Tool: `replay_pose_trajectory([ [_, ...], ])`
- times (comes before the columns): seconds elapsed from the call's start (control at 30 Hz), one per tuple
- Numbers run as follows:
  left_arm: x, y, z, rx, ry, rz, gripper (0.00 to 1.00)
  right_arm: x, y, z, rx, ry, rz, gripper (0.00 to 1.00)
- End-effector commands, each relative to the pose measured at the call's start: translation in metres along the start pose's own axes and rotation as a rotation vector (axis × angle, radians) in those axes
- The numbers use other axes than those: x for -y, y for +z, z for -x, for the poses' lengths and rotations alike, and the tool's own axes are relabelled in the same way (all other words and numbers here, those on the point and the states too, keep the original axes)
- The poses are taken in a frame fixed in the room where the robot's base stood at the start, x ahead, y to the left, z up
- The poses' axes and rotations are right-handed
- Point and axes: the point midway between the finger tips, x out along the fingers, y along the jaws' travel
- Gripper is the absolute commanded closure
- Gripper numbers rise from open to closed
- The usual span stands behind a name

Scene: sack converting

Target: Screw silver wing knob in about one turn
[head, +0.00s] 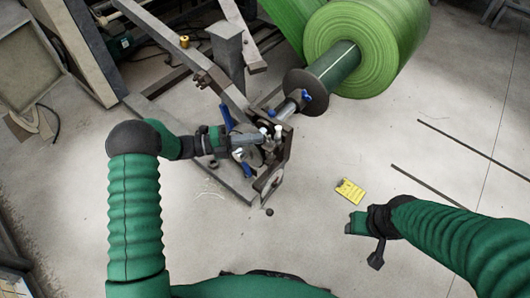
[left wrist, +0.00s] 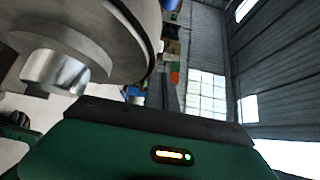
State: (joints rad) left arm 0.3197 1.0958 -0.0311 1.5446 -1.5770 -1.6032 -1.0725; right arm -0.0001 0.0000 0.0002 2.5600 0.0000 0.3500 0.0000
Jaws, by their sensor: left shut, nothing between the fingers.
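Small silver fittings (head: 277,133) sit on the machine's shaft-end bracket in the head view; I take the silver wing knob to be among them, but its wings are too small to make out. My left gripper (head: 234,141) is at the left side of this bracket, shut with nothing in it. Its fingertips blend into the metal parts. In the left wrist view a large grey round part (left wrist: 105,35) with a short shiny silver stub (left wrist: 55,72) fills the upper left, very close. My right gripper (head: 362,230) hangs over open floor, away from the machine; its finger gap is unclear.
A big green film roll (head: 365,45) sits on the shaft behind the bracket. Blue handles (head: 227,118) and a grey post (head: 228,55) stand close to my left gripper. A yellow card (head: 349,191) lies on the floor. Floor at the right is mostly clear, with thin dark rods (head: 435,187).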

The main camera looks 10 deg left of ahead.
Motion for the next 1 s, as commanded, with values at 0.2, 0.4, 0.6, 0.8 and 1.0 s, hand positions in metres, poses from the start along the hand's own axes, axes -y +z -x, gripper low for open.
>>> replay_pose_trajectory([
  [0.2,-0.001,0.009,-0.004,-0.001,-0.001,0.0,1.0,0.0,0.001,-0.004,0.0,0.0,-0.001,0.52],
  [0.4,-0.001,0.016,-0.007,0.001,-0.002,0.001,1.0,0.0,0.001,-0.006,0.0,0.0,0.0,0.52],
  [0.6,-0.001,0.021,-0.011,0.0,-0.002,0.001,1.0,0.0,0.002,-0.007,0.0,0.0,0.0,0.52],
  [0.8,-0.001,0.023,-0.014,0.0,-0.003,0.002,1.0,0.0,0.002,-0.008,0.0,0.0,0.0,0.52],
  [1.0,-0.001,0.025,-0.015,0.001,-0.003,0.001,1.0,0.0,0.002,-0.008,0.0,0.0,0.0,0.52],
])
